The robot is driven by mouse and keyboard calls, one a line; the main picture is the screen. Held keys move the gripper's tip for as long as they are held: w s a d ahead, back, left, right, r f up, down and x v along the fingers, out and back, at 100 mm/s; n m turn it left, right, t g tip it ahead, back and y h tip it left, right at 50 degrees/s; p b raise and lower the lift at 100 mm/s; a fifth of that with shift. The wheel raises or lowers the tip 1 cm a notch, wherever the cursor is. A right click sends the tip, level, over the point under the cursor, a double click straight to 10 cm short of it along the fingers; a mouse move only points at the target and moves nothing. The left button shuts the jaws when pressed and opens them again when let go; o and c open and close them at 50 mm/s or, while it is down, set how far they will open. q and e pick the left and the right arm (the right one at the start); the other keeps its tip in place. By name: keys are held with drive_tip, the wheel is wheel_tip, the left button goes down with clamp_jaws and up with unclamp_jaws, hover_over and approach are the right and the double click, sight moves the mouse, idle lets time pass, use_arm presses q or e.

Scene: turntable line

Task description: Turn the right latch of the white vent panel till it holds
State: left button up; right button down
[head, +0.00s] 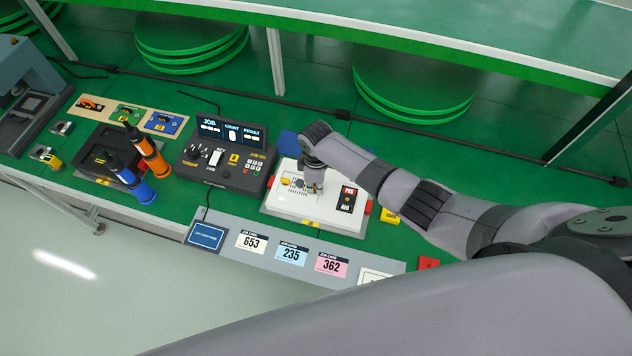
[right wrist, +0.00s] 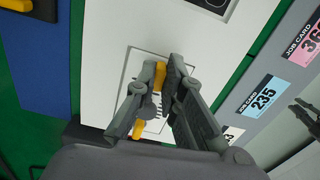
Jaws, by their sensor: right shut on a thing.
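The white vent panel (head: 323,207) is the top of a white box on the green bench. Its slotted vent (head: 295,187) shows partly behind my right gripper (head: 314,186). In the right wrist view my right gripper (right wrist: 168,88) is shut on the yellow right latch (right wrist: 160,74). A fingertip lies on each side of the latch, and part of it is hidden. The yellow left latch (right wrist: 138,129) is at the other end of the vent, free of the fingers; it also shows in the head view (head: 285,183).
A black job console (head: 228,165) stands left of the white box. Orange (head: 155,165) and blue (head: 139,188) handled tools stand farther left. Job cards (head: 291,253) lie on a grey strip in front.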

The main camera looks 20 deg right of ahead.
drive_tip(key=shift+w+m, duration=0.1)
drive_tip(key=shift+m, duration=0.2)
drive_tip(key=c, duration=2)
unclamp_jaws()
drive_tip(key=shift+o, duration=0.2)
wheel_tip(320, 180, up, 12)
